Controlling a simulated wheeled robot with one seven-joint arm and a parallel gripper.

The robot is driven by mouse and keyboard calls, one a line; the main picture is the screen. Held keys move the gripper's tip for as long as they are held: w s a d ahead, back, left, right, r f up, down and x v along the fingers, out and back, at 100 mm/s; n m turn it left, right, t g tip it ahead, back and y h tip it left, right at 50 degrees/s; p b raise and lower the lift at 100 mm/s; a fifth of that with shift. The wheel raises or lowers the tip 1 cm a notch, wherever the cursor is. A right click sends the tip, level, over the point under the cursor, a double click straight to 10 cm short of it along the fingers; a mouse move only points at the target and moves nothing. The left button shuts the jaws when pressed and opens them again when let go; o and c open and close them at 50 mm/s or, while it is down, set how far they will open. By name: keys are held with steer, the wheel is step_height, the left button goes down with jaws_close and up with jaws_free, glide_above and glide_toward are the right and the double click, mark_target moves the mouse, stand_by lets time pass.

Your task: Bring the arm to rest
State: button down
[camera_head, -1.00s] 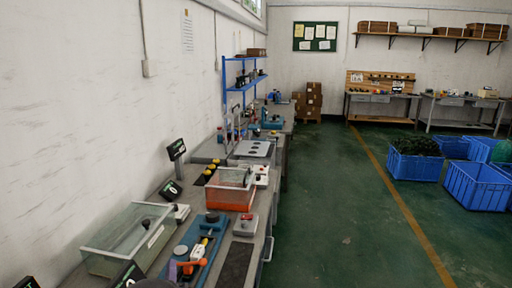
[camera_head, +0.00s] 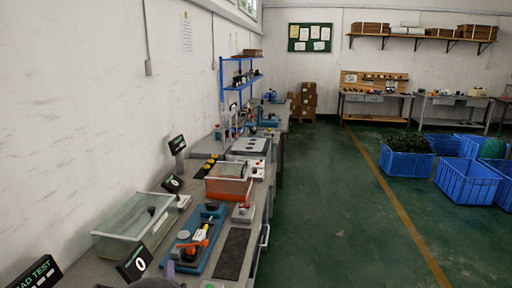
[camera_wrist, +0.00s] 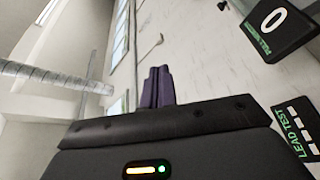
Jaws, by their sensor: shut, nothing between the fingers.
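My gripper (camera_wrist: 157,88) shows in the wrist view with its two purple fingers together and nothing between them. It points up along the white wall, with the ceiling and a silver duct beyond. In the head view a small purple piece of my gripper (camera_head: 169,270) shows at the bottom edge, in front of the bench. Most of my arm is out of the head view.
A workbench (camera_head: 232,256) runs along the left wall. It holds a clear-lidded box (camera_head: 132,226), a blue fixture (camera_head: 196,252), an orange bin (camera_head: 228,190) and display signs (camera_head: 134,263). A lead test sign (camera_wrist: 300,128) is close at right in the wrist view. Green floor (camera_head: 335,200) is clear.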

steer(key=w+d+f+m+g+h+b, duration=0.1)
steer(key=d+f+m+g+b, duration=0.15)
steer(key=d, duration=0.45)
steer(key=w+d+f+m+g+b, duration=0.1)
steer(key=w+d+f+m+g, duration=0.15)
steer(key=d, duration=0.35)
steer(key=w+d+f+m+g+h+b, duration=0.1)
steer(key=d+f+m+g+b, duration=0.1)
steer(key=d+g, duration=0.35)
steer(key=s+d+f+m+g+h+b, duration=0.1)
steer(key=s+d+f+m+g+b, duration=0.15)
steer(key=s+d, duration=0.75)
steer(key=s+d+f+m+g+h+b, duration=0.1)
steer(key=s+d+f+m+g+b, duration=0.2)
steer(key=s+d, duration=0.7)
step_height(320, 180, up, 15)
steer(key=s+g+p, duration=0.1)
steer(key=p, duration=1.5)
steer(key=shift+g, duration=0.3)
